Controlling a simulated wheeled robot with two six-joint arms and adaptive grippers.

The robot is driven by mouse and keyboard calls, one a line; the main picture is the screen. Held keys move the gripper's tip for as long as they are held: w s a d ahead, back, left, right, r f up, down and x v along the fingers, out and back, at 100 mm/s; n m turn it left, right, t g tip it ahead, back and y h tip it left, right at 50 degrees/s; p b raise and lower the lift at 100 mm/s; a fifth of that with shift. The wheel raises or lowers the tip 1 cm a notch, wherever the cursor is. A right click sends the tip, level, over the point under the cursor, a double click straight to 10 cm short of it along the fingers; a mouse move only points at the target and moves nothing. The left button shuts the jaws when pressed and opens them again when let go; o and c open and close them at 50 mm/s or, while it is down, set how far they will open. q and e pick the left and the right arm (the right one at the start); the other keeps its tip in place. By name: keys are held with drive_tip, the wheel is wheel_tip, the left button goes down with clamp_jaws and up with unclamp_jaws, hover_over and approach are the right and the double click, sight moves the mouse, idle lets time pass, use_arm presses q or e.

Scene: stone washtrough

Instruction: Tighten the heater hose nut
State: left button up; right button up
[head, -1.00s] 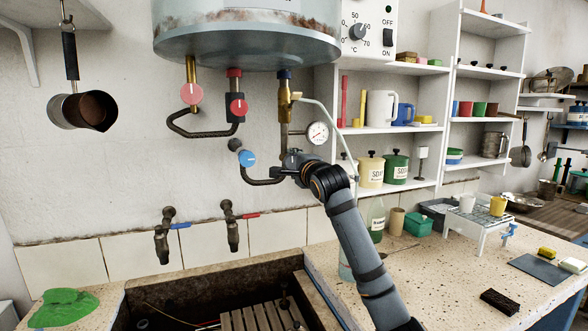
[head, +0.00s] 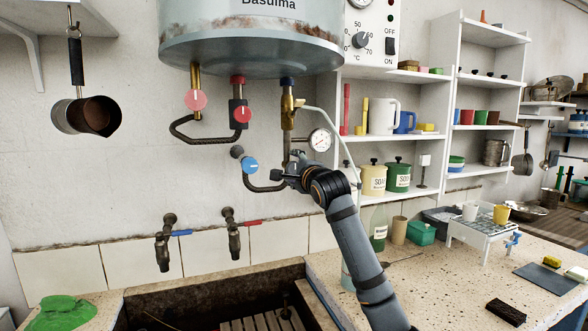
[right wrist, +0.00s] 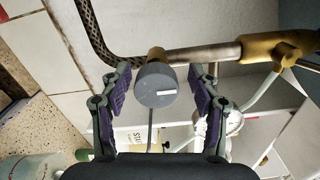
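The braided heater hose (head: 262,188) curves from the blue-knobbed valve (head: 250,165) to the heater's brass vertical pipe (head: 288,112). In the right wrist view, the hose (right wrist: 97,38) meets a brass piece (right wrist: 157,54). A grey round piece with a white mark (right wrist: 155,84) sits in front of this joint; I cannot tell whether it is the nut. My right gripper (head: 288,173) is at the hose's right end. In the right wrist view, its purple-padded fingers (right wrist: 162,90) are open on either side of the grey piece, with gaps. My left gripper is out of view.
The heater tank (head: 250,45) hangs above. A pressure gauge (head: 320,140) and a thin pale tube (head: 330,120) are close on the right. Shelves (head: 430,130) stand behind. Two taps (head: 233,240) and the stone trough (head: 200,280) are below.

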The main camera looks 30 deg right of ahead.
drive_tip(key=shift+s+d+f, duration=0.1)
drive_tip(key=shift+s, duration=0.15)
drive_tip(key=v, duration=1.1)
drive_tip(key=shift+s+a, duration=0.25)
drive_tip(key=shift+s, duration=0.1)
